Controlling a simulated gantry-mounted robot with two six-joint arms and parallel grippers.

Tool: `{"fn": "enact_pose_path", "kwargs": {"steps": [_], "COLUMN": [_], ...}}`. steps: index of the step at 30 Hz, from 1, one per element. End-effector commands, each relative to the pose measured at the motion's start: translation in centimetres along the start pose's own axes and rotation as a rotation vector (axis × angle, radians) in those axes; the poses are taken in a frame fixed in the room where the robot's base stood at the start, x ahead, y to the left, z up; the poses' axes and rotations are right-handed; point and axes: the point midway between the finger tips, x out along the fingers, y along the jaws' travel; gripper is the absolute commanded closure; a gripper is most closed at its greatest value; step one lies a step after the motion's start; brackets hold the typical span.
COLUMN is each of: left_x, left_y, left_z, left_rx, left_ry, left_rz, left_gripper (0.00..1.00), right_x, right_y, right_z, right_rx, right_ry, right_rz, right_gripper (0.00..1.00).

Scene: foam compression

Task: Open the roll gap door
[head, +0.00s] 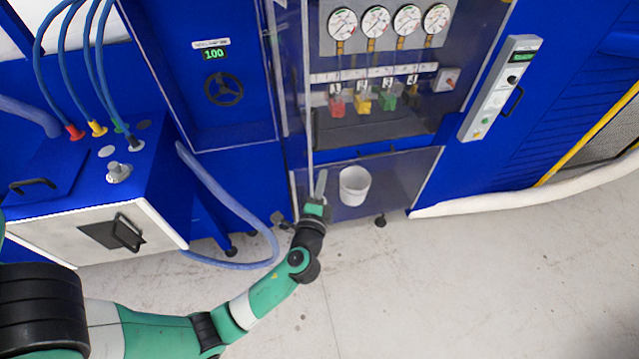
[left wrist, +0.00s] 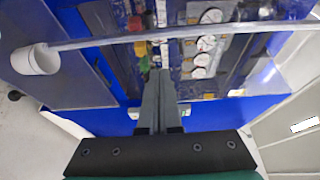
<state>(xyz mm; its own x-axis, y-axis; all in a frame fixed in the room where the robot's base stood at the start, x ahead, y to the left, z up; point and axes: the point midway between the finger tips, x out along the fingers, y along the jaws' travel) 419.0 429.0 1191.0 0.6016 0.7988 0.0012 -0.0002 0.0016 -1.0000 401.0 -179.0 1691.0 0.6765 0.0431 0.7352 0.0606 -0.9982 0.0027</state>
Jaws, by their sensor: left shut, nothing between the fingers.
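My left gripper (head: 320,185) is shut and empty in front of the blue machine, near the lower end of an upright clear panel edge (head: 307,90). In the left wrist view its closed fingers (left wrist: 157,90) point at the machine, and a pale bar-like edge (left wrist: 200,35) crosses near their tips. I cannot tell if they touch it. Left of that edge is a blue bay with a handwheel (head: 223,89) and a green display (head: 214,53) reading 100. Clear panels cover parts of the front; which one is the roll gap door, I cannot tell. My right gripper is not in view.
Right of the edge are several gauges (head: 376,22) and coloured valves (head: 362,103). A blue cabinet (head: 110,190) with hoses stands left. A control box (head: 500,88) is at right. Open floor (head: 480,280) lies in front.

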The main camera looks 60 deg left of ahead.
Motion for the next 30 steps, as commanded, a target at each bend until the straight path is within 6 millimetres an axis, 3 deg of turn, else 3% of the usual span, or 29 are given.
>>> {"fn": "enact_pose_path", "kwargs": {"steps": [9,12,18,30], "left_x": [7.0,5.5,4.3,4.0], "left_y": [0.0,-0.2,0.0,0.1], "left_z": [0.1,1.6,3.0,3.0], "left_rx": [-0.001,0.002,0.0,-0.001], "left_ry": [-0.001,0.0,0.001,0.007], "left_rz": [0.0,0.004,0.002,0.002], "left_gripper": [1.0,1.0,1.0,1.0], "right_x": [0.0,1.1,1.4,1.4], "right_y": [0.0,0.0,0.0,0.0], "right_z": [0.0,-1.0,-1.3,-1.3], "right_rx": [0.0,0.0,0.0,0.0], "right_ry": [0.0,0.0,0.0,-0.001], "right_rz": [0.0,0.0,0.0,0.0], "right_gripper": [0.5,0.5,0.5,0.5]}}
